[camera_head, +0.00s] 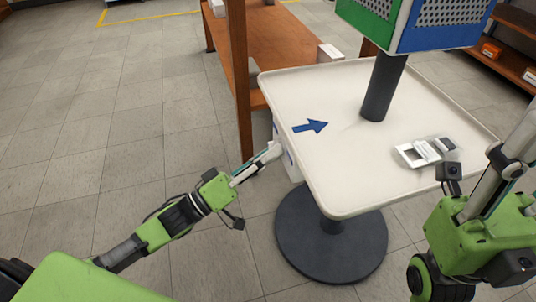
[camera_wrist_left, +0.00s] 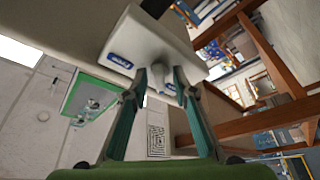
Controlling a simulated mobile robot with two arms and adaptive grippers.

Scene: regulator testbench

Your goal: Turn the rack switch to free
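The rack switch is a white box (camera_head: 293,164) on the table's left side, below the blue arrow (camera_head: 310,127). In the left wrist view the box (camera_wrist_left: 160,38) has a pale knob (camera_wrist_left: 158,76) and two blue labels, one reading too small to make out (camera_wrist_left: 120,61). My left gripper (camera_head: 274,151) is at the box; in its wrist view the fingertips (camera_wrist_left: 160,72) are apart, one on each side of the knob. I cannot tell whether they touch it. My right gripper (camera_head: 505,165) is at the right edge, partly cut off; its fingers are unclear.
The white table (camera_head: 350,170) stands on a dark round base (camera_head: 330,245). A dark post (camera_head: 383,88) carries a green and blue panel box (camera_head: 425,22). A small grey-white device (camera_head: 425,151) lies near the table's right side. A wooden shelf (camera_head: 262,45) stands behind, its upright close to the switch.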

